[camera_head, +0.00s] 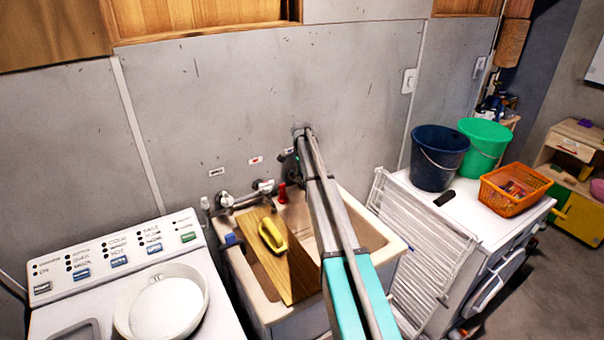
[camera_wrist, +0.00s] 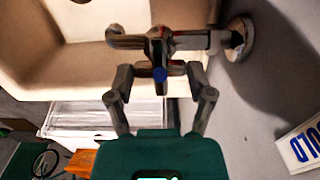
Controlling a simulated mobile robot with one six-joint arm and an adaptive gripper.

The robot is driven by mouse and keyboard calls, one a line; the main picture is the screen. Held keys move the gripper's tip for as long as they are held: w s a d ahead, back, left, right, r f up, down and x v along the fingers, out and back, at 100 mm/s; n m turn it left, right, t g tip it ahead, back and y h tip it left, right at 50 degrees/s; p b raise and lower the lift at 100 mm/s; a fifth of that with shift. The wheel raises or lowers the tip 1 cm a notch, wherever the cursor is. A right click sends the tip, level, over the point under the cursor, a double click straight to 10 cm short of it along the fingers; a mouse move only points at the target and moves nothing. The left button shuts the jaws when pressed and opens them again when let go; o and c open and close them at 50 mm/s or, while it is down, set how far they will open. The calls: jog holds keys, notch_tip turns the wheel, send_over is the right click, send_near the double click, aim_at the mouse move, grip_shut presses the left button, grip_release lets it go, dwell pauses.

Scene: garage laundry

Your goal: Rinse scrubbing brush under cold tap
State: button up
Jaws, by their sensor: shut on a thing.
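In the wrist view, my gripper (camera_wrist: 159,72) is shut on the blue-tipped handle (camera_wrist: 160,75) of a metal wall tap (camera_wrist: 190,40). The tap's spout (camera_wrist: 125,38) points over the sink basin. No water stream can be made out. In the head view, my arm hides my gripper and this tap.
Other taps (camera_head: 225,200) and a red item (camera_head: 282,192) are at the sink's back. A washing machine with a white basin (camera_head: 165,305) stands left. A white drying rack (camera_head: 425,250), dark blue bucket (camera_head: 438,160), green bucket (camera_head: 484,140) and orange basket (camera_head: 512,190) are right.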

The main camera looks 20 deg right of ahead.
jog(key=shift+n, duration=1.6)
jog(key=o, duration=1.1)
jog(key=shift+m, duration=0.3)
